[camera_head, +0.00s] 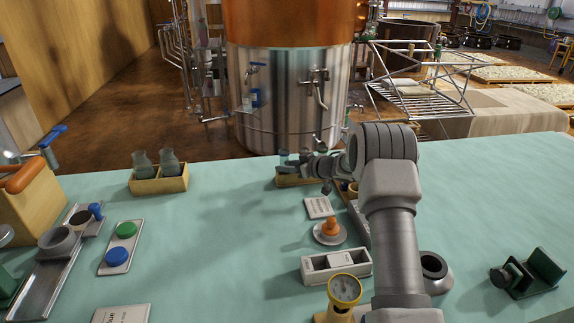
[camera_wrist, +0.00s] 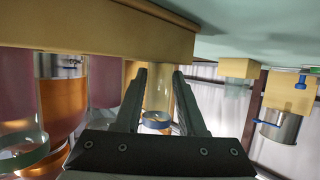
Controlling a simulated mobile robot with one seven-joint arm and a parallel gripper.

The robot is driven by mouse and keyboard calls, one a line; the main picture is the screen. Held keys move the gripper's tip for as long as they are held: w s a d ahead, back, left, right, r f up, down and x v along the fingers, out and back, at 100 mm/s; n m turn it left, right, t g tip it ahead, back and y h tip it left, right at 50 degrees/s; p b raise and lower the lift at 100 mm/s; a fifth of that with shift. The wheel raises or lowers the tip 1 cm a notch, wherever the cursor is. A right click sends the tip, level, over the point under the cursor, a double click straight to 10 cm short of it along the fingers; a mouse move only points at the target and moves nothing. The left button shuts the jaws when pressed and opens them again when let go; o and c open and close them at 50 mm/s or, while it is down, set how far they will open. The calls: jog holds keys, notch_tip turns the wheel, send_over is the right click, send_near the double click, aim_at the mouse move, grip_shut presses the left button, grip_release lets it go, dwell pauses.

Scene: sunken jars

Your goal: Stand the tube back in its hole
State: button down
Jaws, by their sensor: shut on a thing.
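My gripper (camera_wrist: 160,98) is shut on a clear glass tube (camera_wrist: 158,88) with a dark blue-grey ring near its open end. The wrist view is upside down. There the tube stands between the two fingers, its base end at the edge of a wooden rack (camera_wrist: 90,28). Whether that end is inside a hole is hidden. In the head view the wooden rack (camera_head: 288,184) lies at the back edge of the table, partly behind my gripper (camera_head: 312,166). A bluish glass piece (camera_head: 284,158) shows over its left end.
A wide glass vessel (camera_wrist: 25,153) stands close beside my gripper in the wrist view. Table right of my arm is mostly clear.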

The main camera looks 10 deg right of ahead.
jog(key=shift+c, duration=2)
grip_release()
jog(key=shift+f, duration=0.1)
jog(key=p+v, duration=0.3)
jog(key=v, duration=1.4)
jog(key=shift+d+p, duration=0.2)
jog(key=shift+p, duration=0.2)
jog(key=shift+s, duration=0.15)
